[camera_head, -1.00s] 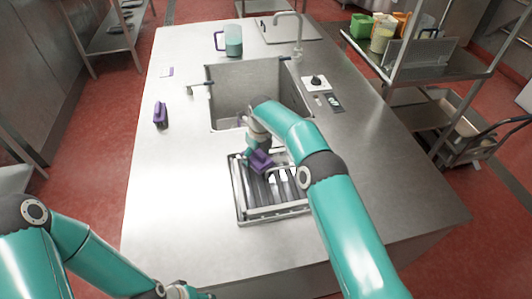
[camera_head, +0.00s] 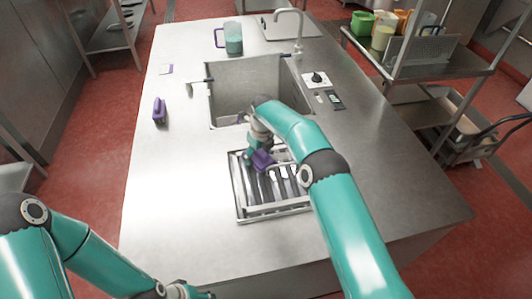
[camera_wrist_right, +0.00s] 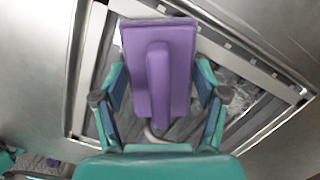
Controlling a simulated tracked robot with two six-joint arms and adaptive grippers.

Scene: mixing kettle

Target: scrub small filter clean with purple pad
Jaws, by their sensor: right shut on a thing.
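A metal filter (camera_head: 238,199) with slanted slats in a square frame lies flat on the steel counter in front of the sink. My right gripper (camera_head: 258,149) is shut on the handle of a purple pad (camera_head: 263,160) over the filter's far half. In the right wrist view the purple pad (camera_wrist_right: 180,40) sits between the two fingers (camera_wrist_right: 160,105), with the filter frame (camera_wrist_right: 90,45) behind it. I cannot tell whether the pad touches the slats. My left gripper (camera_head: 190,291) is at the bottom edge, mostly cut off; its jaws are unclear.
A second purple-handled tool (camera_head: 159,111) stands at the counter's left. The sink (camera_head: 245,85) with a tap (camera_head: 298,35) lies beyond the filter. A jug of green liquid (camera_head: 232,40) stands at the back. A control knob (camera_head: 316,79) is right of the sink. The counter's front left is clear.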

